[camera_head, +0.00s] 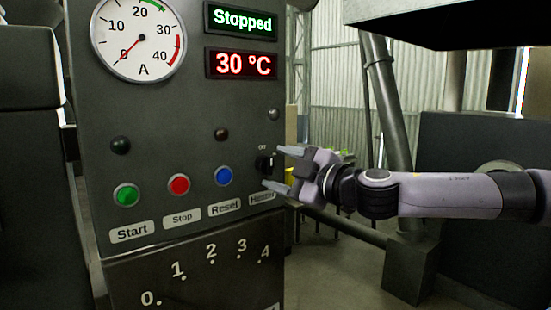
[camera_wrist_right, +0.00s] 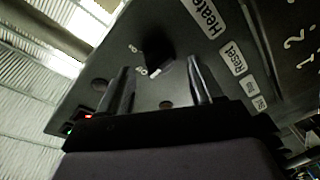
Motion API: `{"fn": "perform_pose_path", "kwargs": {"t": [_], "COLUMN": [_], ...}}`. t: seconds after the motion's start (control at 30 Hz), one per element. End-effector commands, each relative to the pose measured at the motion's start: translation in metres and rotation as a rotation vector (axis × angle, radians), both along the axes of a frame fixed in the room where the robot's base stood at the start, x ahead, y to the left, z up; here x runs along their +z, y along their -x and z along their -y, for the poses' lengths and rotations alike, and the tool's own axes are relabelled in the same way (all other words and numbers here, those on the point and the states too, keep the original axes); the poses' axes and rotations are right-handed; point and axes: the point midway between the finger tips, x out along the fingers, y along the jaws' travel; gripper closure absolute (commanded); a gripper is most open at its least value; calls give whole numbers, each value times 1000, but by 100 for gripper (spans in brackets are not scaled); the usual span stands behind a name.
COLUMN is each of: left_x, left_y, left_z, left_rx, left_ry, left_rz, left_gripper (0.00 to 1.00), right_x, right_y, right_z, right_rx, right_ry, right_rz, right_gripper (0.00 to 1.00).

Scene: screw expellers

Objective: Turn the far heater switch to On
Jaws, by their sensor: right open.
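The heater switch (camera_head: 264,163) is a black knob at the right side of the grey control panel, above the Heater label. "Off" is printed above it. In the right wrist view the knob (camera_wrist_right: 158,50) shows a white mark that appears to point at the Off print. My right gripper (camera_head: 275,168) is open, its two fingers pointing at the panel, one above and one below the knob. In the right wrist view the knob lies between and just beyond the fingertips (camera_wrist_right: 160,76); no contact is visible. My left gripper is not in view.
The panel (camera_head: 110,90) also bears green Start (camera_head: 126,195), red Stop (camera_head: 179,185) and blue Reset (camera_head: 223,176) buttons close to the knob's left. Displays read "Stopped" (camera_head: 240,21) and "30 °C" (camera_head: 241,64). A slanted pipe (camera_head: 388,100) stands behind my right arm.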

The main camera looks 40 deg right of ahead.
Motion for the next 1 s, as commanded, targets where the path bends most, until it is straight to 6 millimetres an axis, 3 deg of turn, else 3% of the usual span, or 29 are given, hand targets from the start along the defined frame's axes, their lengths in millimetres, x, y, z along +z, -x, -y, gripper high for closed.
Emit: {"fn": "perform_pose_path", "kwargs": {"t": [0.2, 0.67, 0.83, 1.0], "left_x": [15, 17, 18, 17], "left_y": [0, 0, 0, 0], "left_z": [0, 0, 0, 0], "left_rx": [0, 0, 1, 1], "left_ry": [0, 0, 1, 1], "left_rz": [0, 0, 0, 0], "left_gripper": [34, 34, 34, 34], "right_x": [2, 0, 0, 0], "right_y": [-15, -19, -19, -19], "right_z": [-1, 0, 0, 0], "right_rx": [1, -1, -1, -2], "right_ry": [-2, 0, 0, -3], "right_rz": [0, 0, 0, 1], "right_gripper": [35, 35, 89, 89]}}
